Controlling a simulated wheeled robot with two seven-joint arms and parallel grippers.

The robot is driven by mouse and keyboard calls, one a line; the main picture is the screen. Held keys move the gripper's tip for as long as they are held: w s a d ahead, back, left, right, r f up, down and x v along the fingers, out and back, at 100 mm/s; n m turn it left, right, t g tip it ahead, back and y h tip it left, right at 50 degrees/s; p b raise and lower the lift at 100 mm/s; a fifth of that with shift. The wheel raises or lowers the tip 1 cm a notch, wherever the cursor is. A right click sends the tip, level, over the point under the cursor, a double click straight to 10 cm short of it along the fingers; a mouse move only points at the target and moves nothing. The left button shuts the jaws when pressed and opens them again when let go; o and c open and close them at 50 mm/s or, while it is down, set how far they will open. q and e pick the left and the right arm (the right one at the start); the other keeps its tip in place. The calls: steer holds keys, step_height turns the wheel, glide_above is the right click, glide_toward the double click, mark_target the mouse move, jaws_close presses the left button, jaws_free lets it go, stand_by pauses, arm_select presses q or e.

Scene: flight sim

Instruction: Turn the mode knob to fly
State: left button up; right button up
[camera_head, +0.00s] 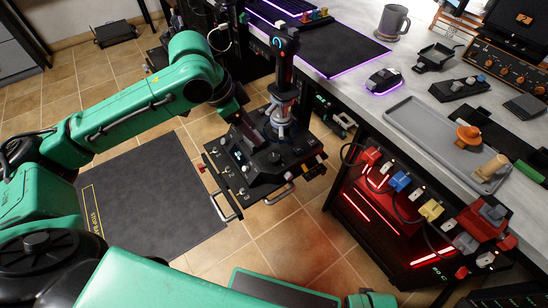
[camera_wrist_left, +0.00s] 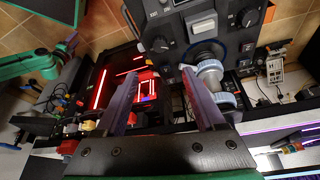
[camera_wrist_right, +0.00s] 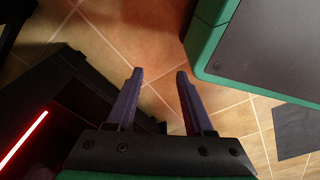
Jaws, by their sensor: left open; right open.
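The black flight control panel (camera_head: 240,185) stands at the middle of the head view, with a joystick (camera_head: 283,75), small knobs and a lit display on it. In the left wrist view, the panel (camera_wrist_left: 200,30) is at the top, with a black pointer knob (camera_wrist_left: 160,45) and another black knob (camera_wrist_left: 247,18). I cannot read which is the mode knob or its setting. My left gripper (camera_head: 250,133) is open and empty over the panel beside the joystick; its fingers (camera_wrist_left: 160,73) are apart from the pointer knob. My right gripper (camera_wrist_right: 160,73) is open and empty above the tiled floor.
The joystick's grey base (camera_wrist_left: 212,75) is close to one left finger. A grey desk (camera_head: 355,75) runs along the right, with a mug (camera_head: 392,22), a mouse (camera_head: 384,80) and a tray (camera_head: 425,130). A red-lit computer case (camera_head: 385,225) stands below it. Tiled floor lies around the panel.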

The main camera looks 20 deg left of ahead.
mark_target(274, 157)
arm_select(q)
steer(key=b+x, duration=0.4)
steer(key=x, duration=1)
steer(key=shift+w+d+f, duration=0.1)
steer(key=shift+f, duration=0.25)
arm_select(e)
steer(key=w+a+r, duration=0.2)
steer(key=w+r, duration=0.3)
steer(key=r, duration=0.2)
steer(key=shift+w+a+r, duration=0.15)
steer(key=shift+w+r, duration=0.1)
arm_select(q)
jaws_close()
